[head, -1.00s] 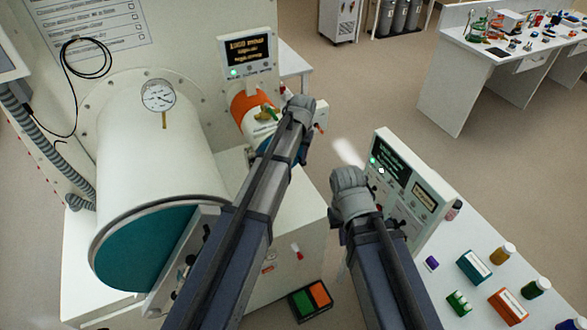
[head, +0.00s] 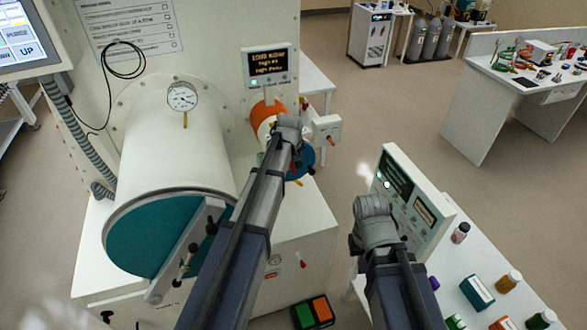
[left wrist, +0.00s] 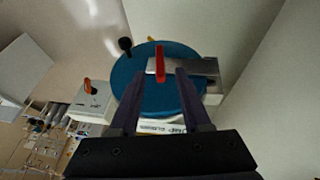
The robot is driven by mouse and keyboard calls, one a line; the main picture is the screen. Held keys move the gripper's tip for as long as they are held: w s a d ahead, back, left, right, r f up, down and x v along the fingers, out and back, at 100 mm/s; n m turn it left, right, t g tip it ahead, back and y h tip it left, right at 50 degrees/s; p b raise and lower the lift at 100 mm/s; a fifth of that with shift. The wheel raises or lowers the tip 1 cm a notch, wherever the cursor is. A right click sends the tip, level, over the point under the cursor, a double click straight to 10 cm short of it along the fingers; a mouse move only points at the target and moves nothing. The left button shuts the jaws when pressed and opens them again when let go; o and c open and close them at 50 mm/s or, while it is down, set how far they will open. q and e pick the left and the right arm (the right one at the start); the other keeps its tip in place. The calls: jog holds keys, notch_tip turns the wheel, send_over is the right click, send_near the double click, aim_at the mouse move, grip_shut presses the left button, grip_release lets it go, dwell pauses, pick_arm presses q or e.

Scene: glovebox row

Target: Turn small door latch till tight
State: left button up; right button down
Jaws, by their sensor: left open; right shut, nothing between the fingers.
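The small door is a teal-blue disc (left wrist: 148,88) that fills the middle of the left wrist view. A red latch handle (left wrist: 160,64) stands upright at its upper centre, in front of a grey metal bar (left wrist: 198,66). My left gripper (left wrist: 158,78) is open, its two dark fingers apart on either side of the handle's lower end. I cannot tell any contact. In the head view the small door's blue edge (head: 306,163) shows behind my left gripper (head: 296,152), whose arm hides much of it. My right gripper (head: 373,215) is shut and empty, well right of the door; its fingertips are hard to see.
The large chamber (head: 165,165) with its teal door stands at left. A white switch box (head: 327,130) with an orange lever sits right of the small door. A control panel (head: 415,205) and a table with bottles (head: 508,281) are at right.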

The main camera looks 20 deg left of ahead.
aim_at(293, 167)
pick_arm(q)
jog(key=shift+b+x, duration=3.4)
jog(key=shift+x, duration=0.5)
jog(key=shift+r, duration=0.1)
grip_shut()
